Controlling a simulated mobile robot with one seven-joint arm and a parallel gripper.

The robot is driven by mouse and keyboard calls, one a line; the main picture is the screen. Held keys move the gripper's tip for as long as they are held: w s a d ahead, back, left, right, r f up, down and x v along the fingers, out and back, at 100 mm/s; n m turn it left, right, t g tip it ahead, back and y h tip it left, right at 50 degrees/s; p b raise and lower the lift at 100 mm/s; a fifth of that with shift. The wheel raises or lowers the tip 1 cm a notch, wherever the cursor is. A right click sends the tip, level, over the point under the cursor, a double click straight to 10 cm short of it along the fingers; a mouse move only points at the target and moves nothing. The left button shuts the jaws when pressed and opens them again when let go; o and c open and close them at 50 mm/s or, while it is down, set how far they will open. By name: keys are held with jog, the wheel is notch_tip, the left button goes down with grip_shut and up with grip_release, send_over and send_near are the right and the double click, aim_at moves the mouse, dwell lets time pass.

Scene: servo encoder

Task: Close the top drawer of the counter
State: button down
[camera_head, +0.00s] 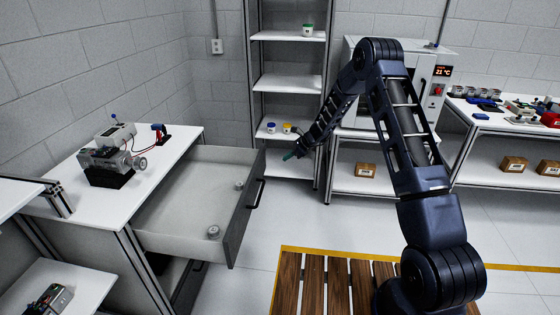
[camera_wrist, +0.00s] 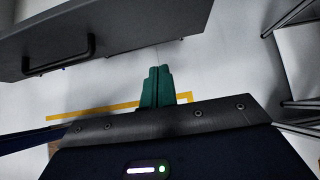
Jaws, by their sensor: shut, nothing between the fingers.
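The top drawer (camera_head: 185,208) of the white counter (camera_head: 80,211) is pulled well out, in the left half of the head view. Its grey front panel (camera_head: 246,206) has a dark bar handle (camera_head: 257,192). Two small round metal parts lie inside the drawer. My gripper (camera_head: 290,155) is to the right of the drawer front and apart from it, with its green fingers together and empty. In the wrist view the fingers (camera_wrist: 158,86) point toward the floor area beyond, and the drawer front (camera_wrist: 130,30) with its handle (camera_wrist: 60,60) spans the upper left.
A servo device (camera_head: 110,157) and a small red part (camera_head: 160,132) stand on the counter. A shelf rack (camera_head: 288,83) stands behind my gripper, and a white oven cabinet (camera_head: 425,85) is behind my arm. Open floor lies right of the drawer, with a wooden platform (camera_head: 325,280) in front.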

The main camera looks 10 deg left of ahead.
aim_at(262, 169)
jog(key=x, duration=0.3)
jog(key=a+r+x, duration=0.1)
jog(key=x, duration=0.7)
jog(key=shift+a+r, duration=0.25)
jog(key=shift+a, duration=0.45)
jog(key=a, duration=3.4)
jog(key=shift+a, duration=0.35)
jog(key=shift+a+r, duration=0.1)
jog(key=shift+a, duration=0.45)
jog(key=shift+s+a, duration=0.1)
